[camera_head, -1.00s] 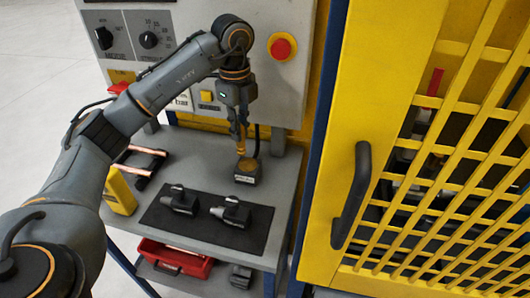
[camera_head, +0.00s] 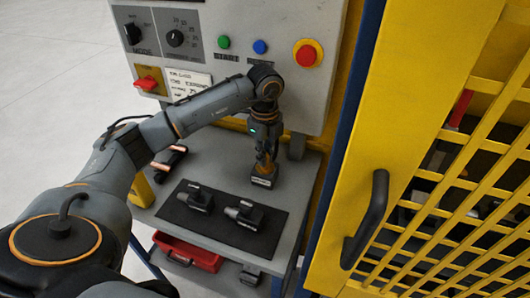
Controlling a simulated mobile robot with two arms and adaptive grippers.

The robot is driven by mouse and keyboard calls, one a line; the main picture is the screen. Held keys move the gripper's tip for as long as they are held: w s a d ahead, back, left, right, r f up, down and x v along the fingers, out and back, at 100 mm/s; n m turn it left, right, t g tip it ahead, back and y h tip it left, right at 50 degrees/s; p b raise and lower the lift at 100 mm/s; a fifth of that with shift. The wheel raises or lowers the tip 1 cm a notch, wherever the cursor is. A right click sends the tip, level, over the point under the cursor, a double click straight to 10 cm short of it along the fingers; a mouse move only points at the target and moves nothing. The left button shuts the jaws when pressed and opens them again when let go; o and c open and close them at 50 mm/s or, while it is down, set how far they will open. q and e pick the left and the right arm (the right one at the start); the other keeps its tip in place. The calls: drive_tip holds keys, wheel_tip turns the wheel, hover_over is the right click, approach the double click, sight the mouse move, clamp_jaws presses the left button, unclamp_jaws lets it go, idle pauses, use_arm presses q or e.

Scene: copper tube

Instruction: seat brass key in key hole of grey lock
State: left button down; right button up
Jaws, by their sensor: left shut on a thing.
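My left gripper (camera_head: 265,160) is pointed down over the bench's back right. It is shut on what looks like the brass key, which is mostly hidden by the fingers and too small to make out. Directly below the fingertips is a small dark grey block with a pale front, likely the grey lock (camera_head: 263,182). The key hole is hidden by the gripper, and I cannot tell whether the key is inside it. My right gripper does not show.
Two dark metal fittings (camera_head: 245,214) lie on a black mat (camera_head: 222,232) in front of the lock. Copper-coloured tubes (camera_head: 170,160) lie at left. The control panel (camera_head: 250,25) rises behind the bench. A yellow cage door with a black handle (camera_head: 370,215) stands at right.

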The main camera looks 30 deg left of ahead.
use_arm(q)
drive_tip(key=shift+f, duration=0.1)
drive_tip(key=c, duration=1.4)
unclamp_jaws()
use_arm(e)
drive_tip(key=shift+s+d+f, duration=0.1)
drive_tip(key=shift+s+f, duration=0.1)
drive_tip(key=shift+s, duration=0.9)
